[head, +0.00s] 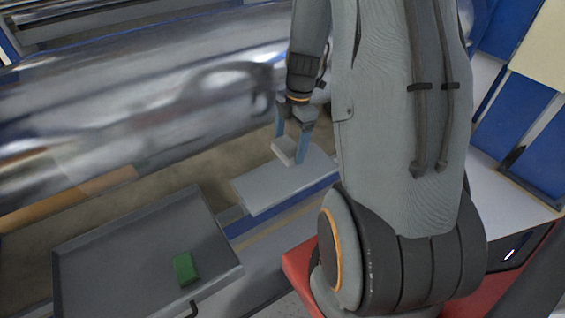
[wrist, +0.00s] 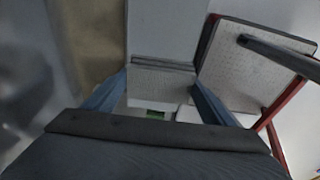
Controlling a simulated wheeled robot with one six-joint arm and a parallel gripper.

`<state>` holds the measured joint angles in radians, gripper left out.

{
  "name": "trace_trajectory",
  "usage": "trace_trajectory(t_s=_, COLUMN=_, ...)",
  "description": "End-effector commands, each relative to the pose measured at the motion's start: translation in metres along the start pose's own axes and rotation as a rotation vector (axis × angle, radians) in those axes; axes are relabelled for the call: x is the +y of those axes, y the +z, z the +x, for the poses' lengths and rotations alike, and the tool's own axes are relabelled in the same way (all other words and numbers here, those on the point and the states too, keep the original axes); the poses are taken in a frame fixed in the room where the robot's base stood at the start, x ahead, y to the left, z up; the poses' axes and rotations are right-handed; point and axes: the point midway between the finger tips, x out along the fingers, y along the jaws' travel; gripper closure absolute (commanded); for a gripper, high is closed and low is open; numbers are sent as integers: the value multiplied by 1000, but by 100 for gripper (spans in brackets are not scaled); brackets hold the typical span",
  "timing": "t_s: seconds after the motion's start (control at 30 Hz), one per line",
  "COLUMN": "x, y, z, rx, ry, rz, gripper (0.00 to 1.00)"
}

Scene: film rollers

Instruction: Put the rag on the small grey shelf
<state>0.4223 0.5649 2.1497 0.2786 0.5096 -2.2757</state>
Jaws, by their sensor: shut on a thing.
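The rag (head: 284,151) is a small pale grey folded piece. My gripper (head: 291,147) has blue fingers pointing down and is shut on it. In the wrist view the rag (wrist: 160,80) sits between the two fingers (wrist: 158,98), with layered folds along its far edge. The small grey shelf (head: 262,192) is a light flat plate with a blue rail along its front. The rag is over the back part of this shelf in the head view. I cannot tell whether it touches the shelf or hangs just above it.
A dark grey tray (head: 105,262) at lower left holds a green block (head: 186,268). Large shiny rollers (head: 130,105) run behind the shelf, close to my gripper. A red surface (head: 300,268) lies beside my arm's base. The front left of the shelf is clear.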

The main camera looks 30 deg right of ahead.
Motion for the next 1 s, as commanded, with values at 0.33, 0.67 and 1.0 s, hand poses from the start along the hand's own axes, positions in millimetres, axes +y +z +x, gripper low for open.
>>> trace_trajectory(t_s=0.33, x=1, y=3, z=50, rx=1, ry=-2, rz=-6, gripper=44)
trace_trajectory(t_s=0.67, x=0, y=10, z=86, rx=0, ry=-2, rz=-1, gripper=44)
trace_trajectory(t_s=1.0, x=1, y=11, z=89, rx=-1, ry=0, rz=-1, gripper=44)
